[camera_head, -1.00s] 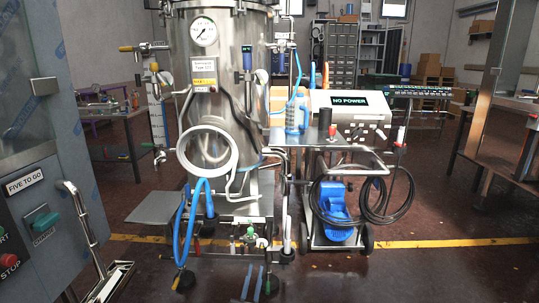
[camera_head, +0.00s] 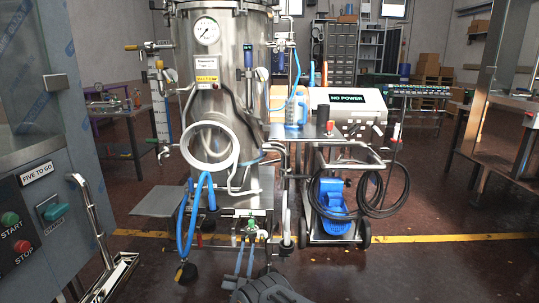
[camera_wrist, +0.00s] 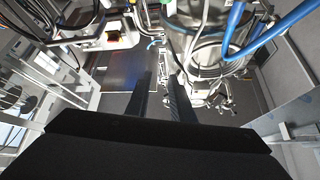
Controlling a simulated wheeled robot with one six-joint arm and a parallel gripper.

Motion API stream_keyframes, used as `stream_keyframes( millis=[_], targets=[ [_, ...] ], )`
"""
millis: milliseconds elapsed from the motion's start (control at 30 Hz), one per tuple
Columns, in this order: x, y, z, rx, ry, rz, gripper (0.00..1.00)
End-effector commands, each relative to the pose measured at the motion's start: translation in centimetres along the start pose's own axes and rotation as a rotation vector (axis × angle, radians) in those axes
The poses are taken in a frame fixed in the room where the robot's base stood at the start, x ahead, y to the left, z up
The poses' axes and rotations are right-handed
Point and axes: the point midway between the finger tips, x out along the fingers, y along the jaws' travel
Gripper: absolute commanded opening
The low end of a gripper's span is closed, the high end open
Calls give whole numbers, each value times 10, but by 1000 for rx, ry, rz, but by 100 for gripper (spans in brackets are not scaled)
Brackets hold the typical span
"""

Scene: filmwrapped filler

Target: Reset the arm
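My arm shows as a dark grey link (camera_head: 268,290) at the bottom middle of the head view, in front of the steel tank's base. My gripper (camera_wrist: 160,82) shows in the wrist view, with two dark fingers standing apart and nothing held between them. The wide black body of the gripper fills the bottom of that view.
A steel tank (camera_head: 228,75) with blue hoses (camera_head: 186,225) stands ahead. A control cabinet (camera_head: 35,130) stands close on the left. Floor at the right front is clear.

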Motion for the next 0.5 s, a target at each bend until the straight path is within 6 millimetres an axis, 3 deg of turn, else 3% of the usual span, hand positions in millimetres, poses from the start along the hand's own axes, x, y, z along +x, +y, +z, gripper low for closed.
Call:
stream_keyframes(
  millis=[300, 500],
  targets=[
    [90, -51, 14, 24, -239, -39, 21],
    [140, -84, 10, 30, -449, -80, 21]
  ],
)
